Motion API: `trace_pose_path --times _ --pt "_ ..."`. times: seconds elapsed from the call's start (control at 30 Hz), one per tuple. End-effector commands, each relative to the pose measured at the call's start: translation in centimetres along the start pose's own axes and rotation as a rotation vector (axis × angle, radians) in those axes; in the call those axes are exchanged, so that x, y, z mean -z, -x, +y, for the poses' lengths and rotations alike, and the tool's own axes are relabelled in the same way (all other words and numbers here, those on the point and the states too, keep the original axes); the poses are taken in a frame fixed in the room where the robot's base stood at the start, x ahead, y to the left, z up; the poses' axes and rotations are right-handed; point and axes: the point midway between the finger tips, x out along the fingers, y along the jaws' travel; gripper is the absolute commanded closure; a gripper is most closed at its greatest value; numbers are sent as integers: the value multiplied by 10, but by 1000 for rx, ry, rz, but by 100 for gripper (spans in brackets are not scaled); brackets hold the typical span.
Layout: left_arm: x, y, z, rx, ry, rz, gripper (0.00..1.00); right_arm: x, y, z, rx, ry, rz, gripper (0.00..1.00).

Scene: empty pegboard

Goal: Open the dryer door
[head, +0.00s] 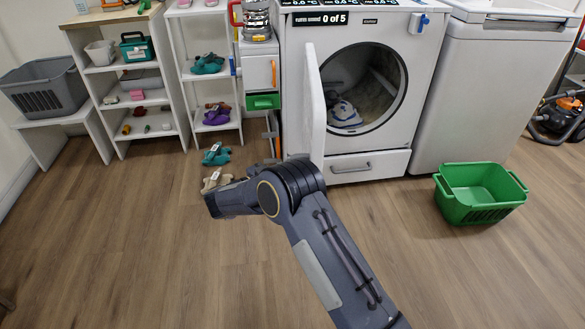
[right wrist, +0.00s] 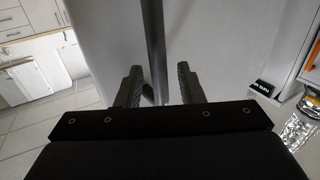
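The white dryer (head: 345,90) stands at the back centre. Its door (head: 315,105) is swung out to the left, seen nearly edge-on, and the round opening is exposed. A white and blue item (head: 343,113) lies in the drum. My right arm reaches in front of the door's lower end; its gripper is not clearly visible in the head view. In the right wrist view my right gripper (right wrist: 158,75) has its fingers apart. A grey vertical bar (right wrist: 152,40) shows between them against a pale surface; I cannot tell whether they touch it. My left gripper is out of view.
A green basket (head: 480,193) stands on the floor to the right, before a white appliance (head: 490,90). Shelves (head: 130,90) and a grey basket (head: 43,88) stand at left. Teal (head: 215,155) and beige (head: 215,180) items lie near my arm. The front floor is clear.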

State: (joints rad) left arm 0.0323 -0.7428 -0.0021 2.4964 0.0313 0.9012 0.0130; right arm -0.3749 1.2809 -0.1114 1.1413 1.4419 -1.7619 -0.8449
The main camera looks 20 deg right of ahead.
Motion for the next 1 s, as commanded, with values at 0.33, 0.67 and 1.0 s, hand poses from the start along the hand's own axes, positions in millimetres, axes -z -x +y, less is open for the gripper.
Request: trace_pose_path --times 0.33,0.67,1.0 --pt "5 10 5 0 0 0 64 0 55 0 2 2 -1 66" --pt "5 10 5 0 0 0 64 0 62 0 0 1 -1 66" --pt "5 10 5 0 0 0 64 0 61 0 1 1 -1 66"
